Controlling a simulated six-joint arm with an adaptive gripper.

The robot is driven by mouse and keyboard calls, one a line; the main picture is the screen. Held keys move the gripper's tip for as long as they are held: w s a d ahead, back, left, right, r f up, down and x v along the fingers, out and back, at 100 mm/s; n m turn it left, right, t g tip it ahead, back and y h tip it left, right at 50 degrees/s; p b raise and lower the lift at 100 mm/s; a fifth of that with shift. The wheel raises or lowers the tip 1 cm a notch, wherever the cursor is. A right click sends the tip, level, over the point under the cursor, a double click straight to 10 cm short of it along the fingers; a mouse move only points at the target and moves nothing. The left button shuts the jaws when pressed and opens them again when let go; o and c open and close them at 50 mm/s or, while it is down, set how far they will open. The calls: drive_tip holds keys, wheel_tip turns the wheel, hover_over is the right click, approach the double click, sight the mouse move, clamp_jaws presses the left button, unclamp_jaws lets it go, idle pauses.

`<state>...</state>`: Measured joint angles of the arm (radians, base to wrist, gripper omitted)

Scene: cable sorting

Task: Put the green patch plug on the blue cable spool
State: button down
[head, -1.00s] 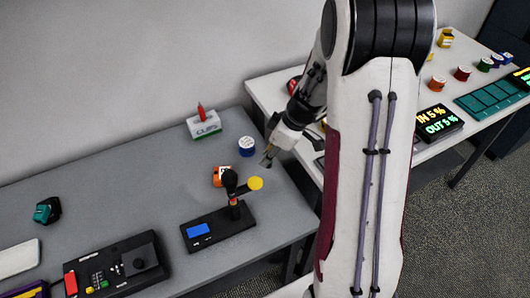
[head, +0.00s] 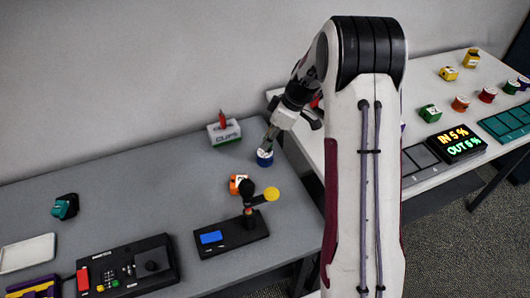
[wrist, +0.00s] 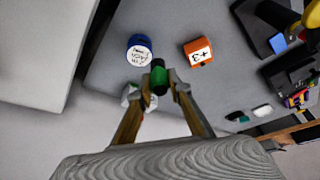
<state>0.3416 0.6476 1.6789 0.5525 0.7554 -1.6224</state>
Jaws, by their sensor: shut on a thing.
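The blue cable spool (head: 265,160), with a white labelled top, stands on the grey table near its back right edge. It also shows in the wrist view (wrist: 139,46). My gripper (head: 268,145) is just above the spool in the head view. In the wrist view my gripper (wrist: 158,88) is shut on the green patch plug (wrist: 159,76), a short dark green cylinder. The plug's end appears just beside the spool's lower right edge there. Contact cannot be told. The plug is not distinguishable in the head view.
An orange block (head: 238,184) marked +3 stands near the spool. A clips box (head: 224,133) with a red item is behind left. A black stand (head: 232,236) with a yellow disc is in front. A white table (head: 415,100) with coloured items lies right.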

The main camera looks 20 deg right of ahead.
drive_tip(key=w+r+m, duration=0.1)
drive_tip(key=w+r, duration=0.3)
drive_tip(key=shift+w+d, duration=0.4)
drive_tip(key=shift+f, duration=0.15)
hover_over(260, 151)
drive_tip(key=s+d, duration=0.1)
drive_tip(key=shift+s+d+f, duration=0.1)
drive_tip(key=shift+f, duration=1.45)
drive_tip(key=shift+d+f, duration=0.1)
drive_tip(key=shift+f, duration=1.4)
drive_tip(key=shift+f, duration=0.1)
drive_tip(key=shift+f, duration=1.75)
drive_tip(key=shift+f, duration=0.15)
